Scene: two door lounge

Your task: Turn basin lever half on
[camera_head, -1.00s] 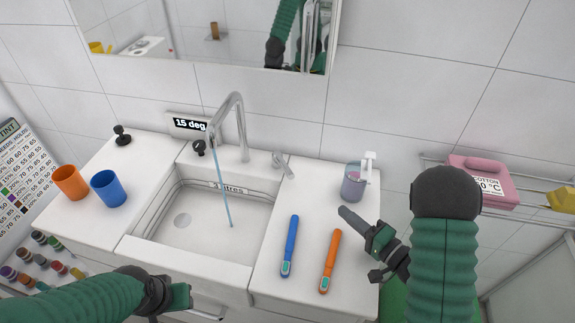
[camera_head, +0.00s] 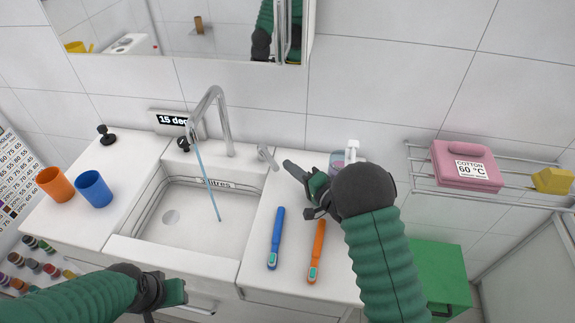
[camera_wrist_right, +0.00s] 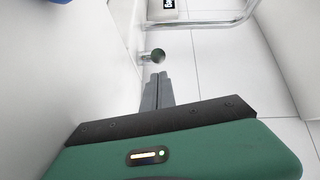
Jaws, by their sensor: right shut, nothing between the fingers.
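The basin lever (camera_head: 267,156) is a small chrome handle on the back rim, right of the tall chrome faucet (camera_head: 222,120). A thin blue stream (camera_head: 205,180) runs from the spout into the white basin (camera_head: 190,222). My right gripper (camera_head: 290,167) is shut and empty, its fingertips just right of the lever with a small gap. In the right wrist view, the fingers (camera_wrist_right: 156,88) are together and point at the lever's round end (camera_wrist_right: 158,56). My left gripper (camera_head: 180,290) is at the lower left, in front of the basin; its fingers are not clear.
A blue toothbrush (camera_head: 276,238) and an orange one (camera_head: 317,250) lie on the right counter. A soap dispenser (camera_head: 351,152) stands partly hidden behind my right gripper. Orange (camera_head: 54,184) and blue (camera_head: 94,189) cups stand on the left.

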